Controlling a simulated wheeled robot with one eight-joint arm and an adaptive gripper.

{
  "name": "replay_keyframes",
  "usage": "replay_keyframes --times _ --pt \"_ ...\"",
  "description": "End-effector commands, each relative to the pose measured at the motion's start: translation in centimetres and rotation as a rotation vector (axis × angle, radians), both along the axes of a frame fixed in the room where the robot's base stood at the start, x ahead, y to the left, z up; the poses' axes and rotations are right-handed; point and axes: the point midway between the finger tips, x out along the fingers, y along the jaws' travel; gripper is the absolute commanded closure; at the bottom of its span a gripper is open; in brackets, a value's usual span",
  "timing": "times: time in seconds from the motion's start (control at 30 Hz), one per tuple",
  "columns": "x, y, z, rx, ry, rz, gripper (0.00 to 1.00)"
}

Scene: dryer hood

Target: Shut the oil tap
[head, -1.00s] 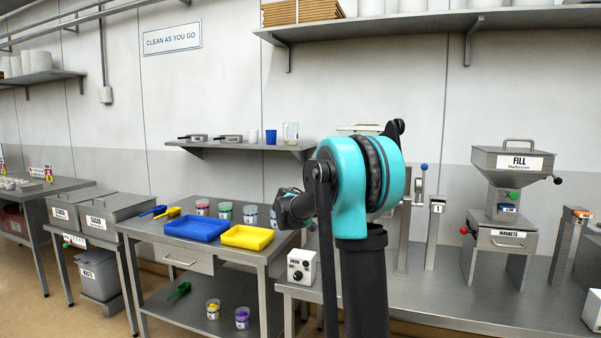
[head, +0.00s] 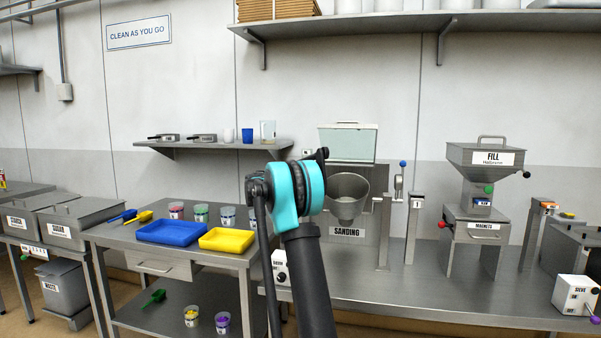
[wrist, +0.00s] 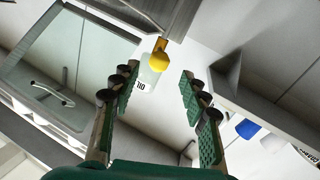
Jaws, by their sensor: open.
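In the wrist view, a pale bottle-like body (wrist: 147,79) carries an upside-down label that seems to read OIL. A yellow rounded knob (wrist: 159,57) sits at its upper end and seems to be the tap's handle. My gripper (wrist: 158,74) is open and empty, with a green-padded finger on each side of the knob and bottle in the picture. The knob appears beyond the fingertips; I cannot tell the distance or see contact.
The sanding bowl (head: 347,197) and its raised clear lid (head: 348,144) stand right of my arm. A wall shelf (head: 215,145) with cups and pans is on the left. Blue (head: 172,232) and yellow (head: 227,239) trays lie on the left table. The bench front (head: 440,300) is clear.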

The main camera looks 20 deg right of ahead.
Motion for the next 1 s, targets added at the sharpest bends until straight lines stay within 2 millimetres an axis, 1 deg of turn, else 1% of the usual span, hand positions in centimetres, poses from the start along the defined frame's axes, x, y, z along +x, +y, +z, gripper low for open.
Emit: replay_keyframes --times 0.03,0.1,0.3,0.4,0.6,0.87,0.93,1.0 --pt "0.7 -0.9 0.0 0.000 0.000 -0.001 0.55" --pt "1.5 -2.1 0.0 0.000 0.000 -0.003 0.55" --pt "3.7 -4.7 0.0 0.000 0.000 -0.002 0.55" --pt "4.5 -5.6 0.0 0.000 0.000 0.000 0.55" --pt "5.3 -6.5 0.0 0.001 0.001 0.000 0.55" --pt "5.3 -6.6 0.0 0.000 0.000 0.000 0.55" --pt "5.3 -6.6 0.0 0.000 0.000 0.000 0.61" --pt "5.3 -6.6 0.0 0.000 0.000 0.000 0.70"
